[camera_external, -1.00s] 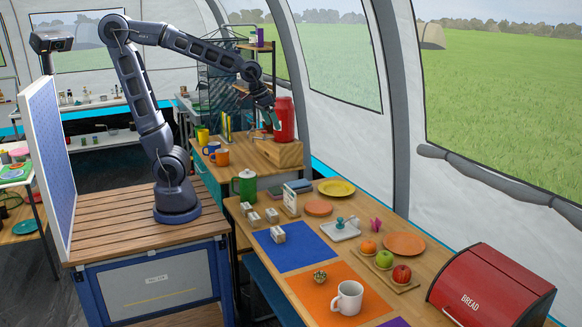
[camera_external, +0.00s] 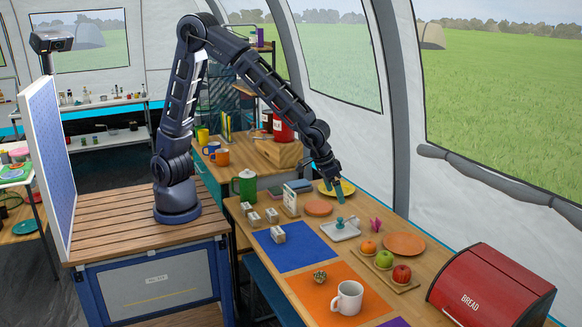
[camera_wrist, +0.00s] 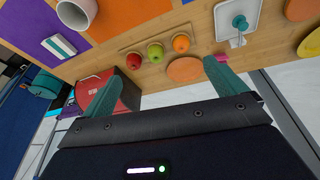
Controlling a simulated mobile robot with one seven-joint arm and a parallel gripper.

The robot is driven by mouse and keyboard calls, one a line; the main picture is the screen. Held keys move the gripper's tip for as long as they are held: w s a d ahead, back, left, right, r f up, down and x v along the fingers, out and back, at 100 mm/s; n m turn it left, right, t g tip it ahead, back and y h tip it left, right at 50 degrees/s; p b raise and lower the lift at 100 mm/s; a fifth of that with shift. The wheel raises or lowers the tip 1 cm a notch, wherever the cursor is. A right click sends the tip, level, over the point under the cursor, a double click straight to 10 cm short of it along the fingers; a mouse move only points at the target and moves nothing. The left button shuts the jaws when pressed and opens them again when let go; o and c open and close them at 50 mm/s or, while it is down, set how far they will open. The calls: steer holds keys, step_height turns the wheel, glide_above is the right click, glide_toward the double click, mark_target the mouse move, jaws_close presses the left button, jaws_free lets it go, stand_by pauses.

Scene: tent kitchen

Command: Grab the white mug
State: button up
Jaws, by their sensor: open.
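The white mug (camera_external: 348,298) stands upright on the orange mat near the front of the table. In the wrist view the mug (camera_wrist: 77,13) shows at the top left, partly cut off by the frame edge. My gripper (camera_external: 338,192) is above the far part of the table, by the yellow plate, well apart from the mug. In the wrist view its two green fingers (camera_wrist: 178,78) are spread wide, with nothing between them.
A board with fruit (camera_external: 384,268) and an orange plate (camera_external: 404,244) lie between my gripper and the red bread box (camera_external: 490,291). A small plant-like item (camera_external: 320,277) sits left of the mug. A white tray (camera_external: 341,230) and small boxes (camera_external: 278,234) are farther back.

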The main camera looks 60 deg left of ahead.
steer(key=s+d+f, duration=0.3)
steer(key=d+f, duration=0.4)
steer(key=d, duration=0.3)
steer(key=m, duration=0.2)
glide_toward(351, 294)
steer(key=s+d+r, duration=0.2)
steer(key=s+r, duration=0.1)
steer(key=shift+t, duration=0.4)
steer(key=x, duration=0.5)
steer(key=shift+s+d, duration=0.15)
steer(key=shift+d, duration=0.05)
steer(key=shift+w+d+x, duration=0.1)
steer(key=shift+x, duration=1.35)
steer(key=shift+w+d+x, duration=0.1)
steer(key=shift+w+x, duration=0.05)
steer(key=shift+x, duration=1.25)
steer(key=shift+r, duration=0.15)
steer(key=shift+c, duration=0.5)
steer(key=c, duration=1)
